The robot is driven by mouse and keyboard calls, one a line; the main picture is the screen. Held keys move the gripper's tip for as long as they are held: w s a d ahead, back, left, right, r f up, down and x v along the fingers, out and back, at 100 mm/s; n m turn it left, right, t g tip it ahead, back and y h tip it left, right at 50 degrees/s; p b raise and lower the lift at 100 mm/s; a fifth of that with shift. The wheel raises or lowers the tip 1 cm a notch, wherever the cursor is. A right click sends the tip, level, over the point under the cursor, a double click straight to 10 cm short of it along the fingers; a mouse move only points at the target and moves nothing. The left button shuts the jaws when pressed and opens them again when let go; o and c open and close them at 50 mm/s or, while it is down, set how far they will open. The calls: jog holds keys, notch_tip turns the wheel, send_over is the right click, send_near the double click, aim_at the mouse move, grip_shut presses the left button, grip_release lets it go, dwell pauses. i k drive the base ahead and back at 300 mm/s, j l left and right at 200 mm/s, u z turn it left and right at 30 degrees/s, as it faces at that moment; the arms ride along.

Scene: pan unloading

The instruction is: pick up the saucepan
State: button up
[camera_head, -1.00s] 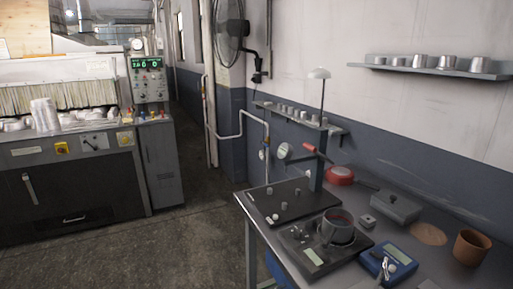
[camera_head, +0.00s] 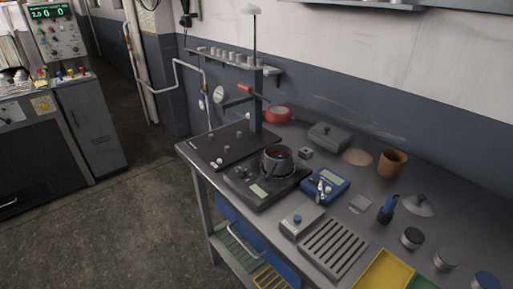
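A small dark grey pot (camera_head: 277,163) with a reddish inside stands upright on a black bench device (camera_head: 246,186) near the middle of the workbench. It is the thing most like a saucepan; I cannot make out a long handle on it. A low red round thing (camera_head: 278,115) sits behind it near the wall. My gripper is not in view.
The grey workbench (camera_head: 360,236) also bears a blue meter (camera_head: 324,184), a slotted grey tray (camera_head: 333,248), a brown pot (camera_head: 391,163), a grey lidded box (camera_head: 333,136) and a yellow tray (camera_head: 385,272). A wall shelf (camera_head: 230,60) hangs behind. Floor (camera_head: 130,215) left is clear.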

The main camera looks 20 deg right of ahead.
aim_at(278, 158)
jog(key=i+j, duration=0.7)
jog(key=j, duration=0.25)
jog(key=l+z, duration=0.05)
